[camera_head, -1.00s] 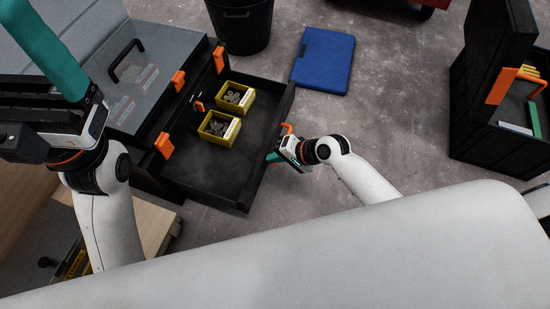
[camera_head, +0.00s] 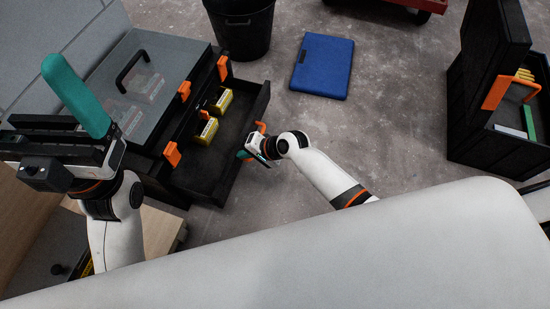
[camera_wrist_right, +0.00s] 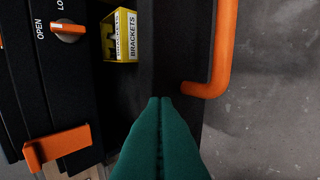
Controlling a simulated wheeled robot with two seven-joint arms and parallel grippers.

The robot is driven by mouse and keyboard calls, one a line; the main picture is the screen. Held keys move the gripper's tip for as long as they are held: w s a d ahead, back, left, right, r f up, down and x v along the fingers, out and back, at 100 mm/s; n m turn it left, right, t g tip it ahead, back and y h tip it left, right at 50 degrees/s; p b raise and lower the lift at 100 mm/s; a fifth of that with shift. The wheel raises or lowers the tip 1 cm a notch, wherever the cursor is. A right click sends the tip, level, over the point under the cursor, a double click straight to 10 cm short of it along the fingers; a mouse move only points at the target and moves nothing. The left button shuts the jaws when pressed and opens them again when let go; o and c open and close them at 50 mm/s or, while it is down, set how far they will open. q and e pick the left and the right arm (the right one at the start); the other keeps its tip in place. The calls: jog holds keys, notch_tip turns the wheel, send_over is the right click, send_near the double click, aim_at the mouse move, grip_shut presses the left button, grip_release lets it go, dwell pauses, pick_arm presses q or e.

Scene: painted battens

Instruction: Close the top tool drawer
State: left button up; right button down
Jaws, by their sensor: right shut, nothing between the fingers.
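The top tool drawer (camera_head: 209,178) is black and partly pulled out of the tool box, with its orange handle (camera_head: 262,127) on the front panel. In the right wrist view the handle (camera_wrist_right: 224,50) is right of my fingers and the drawer front (camera_wrist_right: 182,45) runs past them. My right gripper (camera_head: 243,155) is at the drawer's front panel, beside the handle. Its teal fingers (camera_wrist_right: 160,102) are shut together with nothing between them. I cannot tell whether they touch the panel. My left gripper (camera_head: 78,97) is raised at the left, over the box's near side.
The box lid (camera_head: 150,85) has orange latches. An open black tool case (camera_head: 490,120) is at right. Floor between is clear.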

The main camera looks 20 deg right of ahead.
jog(key=w+a+b, duration=0.1)
jog(key=w+a, duration=0.5)
jog(key=a, duration=0.3)
jog(key=shift+w+a, duration=0.25)
jog(key=shift+d, duration=0.1)
